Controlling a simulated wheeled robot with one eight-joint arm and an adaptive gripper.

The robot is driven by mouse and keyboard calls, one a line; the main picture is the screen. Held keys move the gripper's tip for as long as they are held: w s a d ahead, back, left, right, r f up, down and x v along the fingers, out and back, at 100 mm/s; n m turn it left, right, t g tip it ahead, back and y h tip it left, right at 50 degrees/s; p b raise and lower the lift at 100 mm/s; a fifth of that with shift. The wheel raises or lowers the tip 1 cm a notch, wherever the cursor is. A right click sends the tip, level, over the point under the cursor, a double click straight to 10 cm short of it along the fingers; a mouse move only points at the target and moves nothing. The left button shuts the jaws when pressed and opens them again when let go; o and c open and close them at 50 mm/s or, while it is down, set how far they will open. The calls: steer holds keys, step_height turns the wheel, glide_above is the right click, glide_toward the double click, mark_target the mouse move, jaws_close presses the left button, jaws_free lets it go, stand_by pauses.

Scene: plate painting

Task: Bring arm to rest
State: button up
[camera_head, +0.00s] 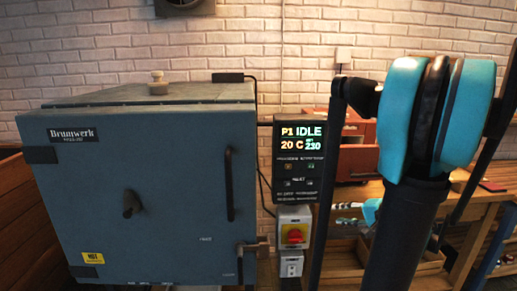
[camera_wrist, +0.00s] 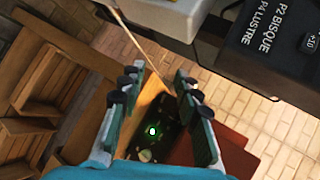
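My arm, turquoise and black, rises large at the right of the head view (camera_head: 430,110). My gripper shows in the wrist view (camera_wrist: 160,80), with its two dark-padded fingers apart. Nothing is held between them. Beyond the gap lies a dark item with a small green light (camera_wrist: 152,132); it looks apart from the fingers. In the head view a small turquoise part shows behind the arm column, but the fingertips are not clear there.
A blue-grey kiln (camera_head: 150,185) with its door shut fills the left. Its control panel (camera_head: 300,155) reads P1 IDLE, 20 C, above a red and yellow switch (camera_head: 294,235). A wooden bench (camera_head: 485,212) and red cabinet (camera_head: 355,160) stand behind my arm. Wooden shelving (camera_wrist: 30,95) is at left in the wrist view.

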steer(key=s+a+f+n+g+h, duration=0.5)
steer(key=s+a+f+n+h, duration=0.2)
steer(key=s, duration=0.6)
steer(key=shift+s+a+f+n+h, duration=0.35)
steer(key=shift+a+f+n, duration=1.05)
steer(key=shift+f, duration=0.85)
steer(key=shift+a, duration=0.2)
